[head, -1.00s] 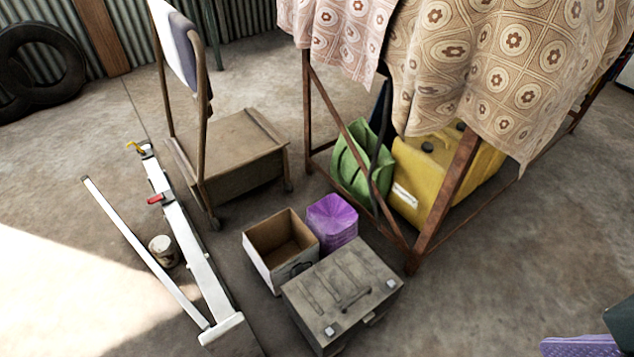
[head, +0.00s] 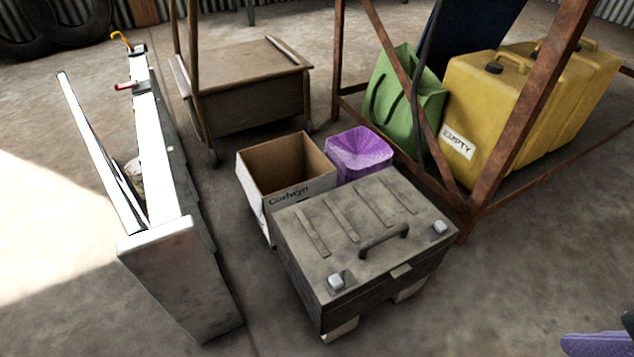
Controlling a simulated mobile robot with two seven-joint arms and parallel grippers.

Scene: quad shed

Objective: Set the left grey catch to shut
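A weathered grey box (head: 365,290) with a lid stands on the floor in the lower middle of the head view. Its lid has several raised strips and a dark handle (head: 384,240) near the front edge. The left grey catch (head: 336,281) is a small pale block at the lid's front left corner. A similar right catch (head: 438,227) sits at the front right corner. I cannot tell from here whether either catch is open or shut.
An open cardboard box (head: 262,201) and a purple bin (head: 359,153) stand behind the grey box. A rusty table frame (head: 520,115) with yellow cans (head: 480,95) is at right. A white beam-like object (head: 180,270) lies at left.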

